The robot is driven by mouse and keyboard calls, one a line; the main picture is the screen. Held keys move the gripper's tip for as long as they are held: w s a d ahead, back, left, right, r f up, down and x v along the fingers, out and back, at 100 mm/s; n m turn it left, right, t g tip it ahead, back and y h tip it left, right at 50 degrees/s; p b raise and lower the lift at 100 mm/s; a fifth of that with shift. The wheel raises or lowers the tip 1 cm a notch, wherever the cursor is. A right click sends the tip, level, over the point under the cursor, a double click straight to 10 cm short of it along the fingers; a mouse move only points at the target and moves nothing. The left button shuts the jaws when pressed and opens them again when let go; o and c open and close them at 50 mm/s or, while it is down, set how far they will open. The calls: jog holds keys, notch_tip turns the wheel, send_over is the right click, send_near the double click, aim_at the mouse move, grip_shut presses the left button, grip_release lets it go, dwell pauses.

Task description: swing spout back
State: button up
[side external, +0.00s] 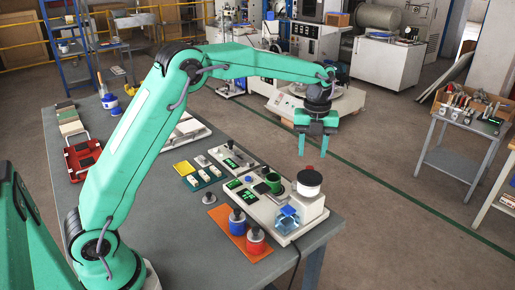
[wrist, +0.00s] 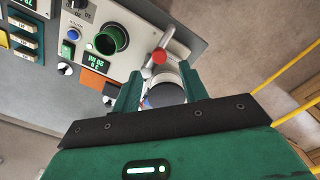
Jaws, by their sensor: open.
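My gripper (side external: 315,141) hangs open and empty above the far right end of the bench in the side external view. In the wrist view its two dark green fingers (wrist: 160,90) stand apart, one on each side of a round white housing with a dark top (wrist: 168,94). A metal lever-like part with a red knob (wrist: 159,56), perhaps the spout, lies just beyond the fingertips. A green cup (wrist: 110,40) sits to its left on the pale device; the cup also shows in the side external view (side external: 273,182). The white housing (side external: 309,184) stands below my gripper there. I cannot tell whether anything is touched.
The device has green displays (side external: 234,184). Blue (side external: 237,222) and red (side external: 255,240) jars stand on an orange mat (side external: 219,213) in front. A blue clear part (side external: 288,217) sits by the housing. Floor lies beyond the bench edge; a tool cart (side external: 456,150) stands at right.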

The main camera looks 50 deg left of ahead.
aim_at(309, 168)
jog(key=shift+r, duration=1.3)
jog(key=s+a+r+n+t, duration=0.1)
jog(key=s+r+n, duration=0.4)
jog(key=s+n, duration=0.25)
jog(key=s+a+r+n+t, duration=0.1)
jog(key=s+r+n+t, duration=0.1)
jog(key=s+r+n, duration=0.35)
jog(key=s+f+n+t, duration=0.1)
jog(key=s+f+n, duration=0.2)
jog(key=s+n, duration=0.4)
jog(key=s+f+n+t, duration=0.1)
jog(key=s+f+n, duration=0.2)
jog(key=s+n, duration=0.4)
jog(key=s, duration=0.5)
jog(key=shift+s+a+t, duration=0.3)
jog(key=shift+s, duration=0.1)
